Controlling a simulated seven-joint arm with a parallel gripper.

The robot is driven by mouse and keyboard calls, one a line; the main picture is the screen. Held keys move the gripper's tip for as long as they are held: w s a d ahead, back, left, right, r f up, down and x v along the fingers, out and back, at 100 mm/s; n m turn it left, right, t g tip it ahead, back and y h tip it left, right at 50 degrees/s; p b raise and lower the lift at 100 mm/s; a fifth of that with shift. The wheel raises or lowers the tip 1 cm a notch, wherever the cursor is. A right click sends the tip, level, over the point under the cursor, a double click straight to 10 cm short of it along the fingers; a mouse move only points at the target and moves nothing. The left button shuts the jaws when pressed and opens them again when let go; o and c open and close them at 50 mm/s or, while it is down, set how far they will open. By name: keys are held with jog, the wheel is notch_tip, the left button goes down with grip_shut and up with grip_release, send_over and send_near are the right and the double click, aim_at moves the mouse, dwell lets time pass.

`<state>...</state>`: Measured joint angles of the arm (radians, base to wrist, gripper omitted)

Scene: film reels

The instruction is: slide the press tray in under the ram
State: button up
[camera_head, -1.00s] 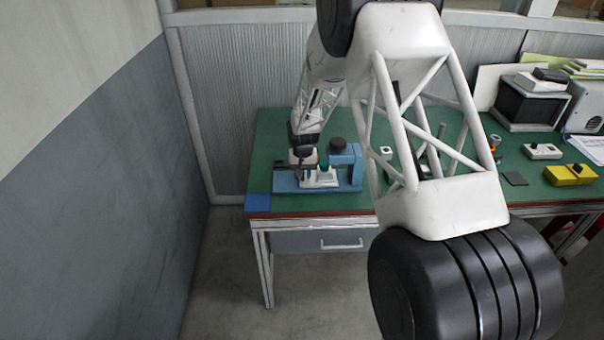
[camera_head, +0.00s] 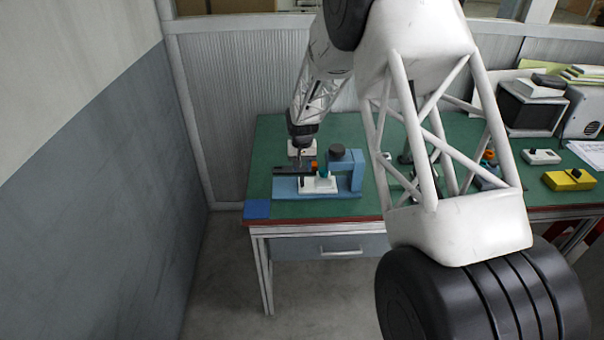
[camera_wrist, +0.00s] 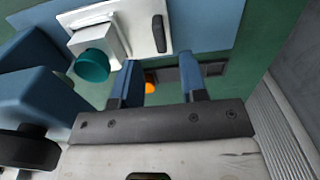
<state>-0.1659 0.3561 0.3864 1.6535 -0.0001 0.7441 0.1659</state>
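The blue press (camera_head: 356,172) stands at the left end of the green bench, with a black knob (camera_head: 337,152) on its head. The white press tray (camera_head: 318,186) lies on the press's blue base, left of the column. It carries a white block with a teal round piece (camera_wrist: 92,65), beside the press head. The tray's black handle (camera_wrist: 159,33) shows in the wrist view. My gripper (camera_wrist: 159,60) is open, its blue-tipped fingers apart with nothing gripped. The handle shows just beyond the fingertips, between their lines. In the head view my gripper (camera_head: 292,170) is by the tray's left end.
A small orange thing (camera_wrist: 150,85) shows between my fingers, seemingly farther back. A blue pad (camera_head: 257,209) lies at the bench's front left corner. A yellow box (camera_head: 569,180) and a black-and-white machine (camera_head: 530,107) stand right.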

jog(key=shift+r, duration=0.75)
jog(key=shift+s+a, duration=0.15)
jog(key=shift+a, duration=0.1)
jog(key=c, duration=0.7)
jog(key=s+a+h, duration=0.1)
jog(key=s+a+t+h, duration=0.1)
jog(key=a, duration=0.1)
jog(key=a+h, duration=0.1)
jog(key=a, duration=0.1)
jog(key=shift+s+a+m+h, duration=0.1)
jog(key=shift+s+m+h, duration=0.3)
grip_shut()
jog(key=s+a+r+t+h, duration=0.1)
jog(key=a+t+h, duration=0.1)
jog(key=a, duration=0.4)
jog(key=shift+r+t, duration=0.25)
jog(key=shift+t, duration=0.55)
